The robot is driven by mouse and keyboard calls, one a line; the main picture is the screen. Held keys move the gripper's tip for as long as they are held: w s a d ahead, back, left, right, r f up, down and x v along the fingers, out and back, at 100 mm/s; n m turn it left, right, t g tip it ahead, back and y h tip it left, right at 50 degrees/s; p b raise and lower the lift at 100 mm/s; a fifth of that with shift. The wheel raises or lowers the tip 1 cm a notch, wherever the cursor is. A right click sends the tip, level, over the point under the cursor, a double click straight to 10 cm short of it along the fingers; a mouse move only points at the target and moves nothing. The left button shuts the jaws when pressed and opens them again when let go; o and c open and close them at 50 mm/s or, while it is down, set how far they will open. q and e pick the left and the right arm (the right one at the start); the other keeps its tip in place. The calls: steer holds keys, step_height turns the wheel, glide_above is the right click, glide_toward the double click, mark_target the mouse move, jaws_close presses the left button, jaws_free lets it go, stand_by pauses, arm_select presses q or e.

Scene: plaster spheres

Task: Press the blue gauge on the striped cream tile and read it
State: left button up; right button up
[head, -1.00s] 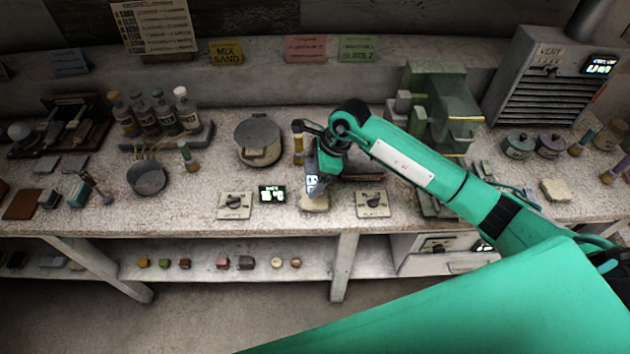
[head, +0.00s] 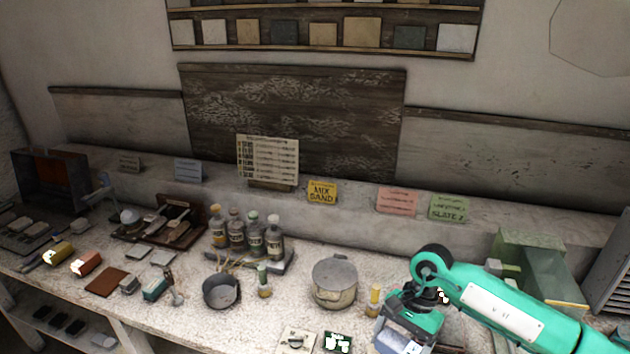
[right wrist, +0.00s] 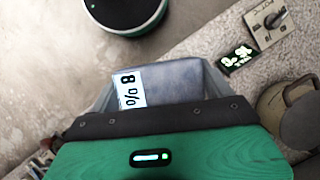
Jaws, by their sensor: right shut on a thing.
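My right gripper (head: 410,322) is at the front part of the bench, close to the bottom edge of the head view. It is shut on the blue gauge (right wrist: 185,78), which fills the space between the fingers in the right wrist view. The gauge's lit white face shows what looks like "8 %", turned sideways. In the head view the gauge (head: 392,341) shows only partly below the gripper. I cannot make out the striped cream tile in either current view, so contact under the gauge cannot be told. My left gripper is not in view.
A lidded pot (head: 335,282) and a yellow-topped vial (head: 374,299) stand left of the gripper. A dial plate (head: 296,341) and small lit display (head: 337,343) lie at the front. Bottles (head: 247,235) and a dark bowl (head: 221,291) stand further left. A green machine (head: 540,270) stands right.

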steer(key=s+d+r+n+g+h, duration=0.1)
steer(key=s+d+r+n+h, duration=0.2)
steer(key=n, duration=0.5)
steer(key=shift+s+d, duration=0.55)
steer(key=shift+s, duration=0.6)
steer(key=shift+r, duration=0.1)
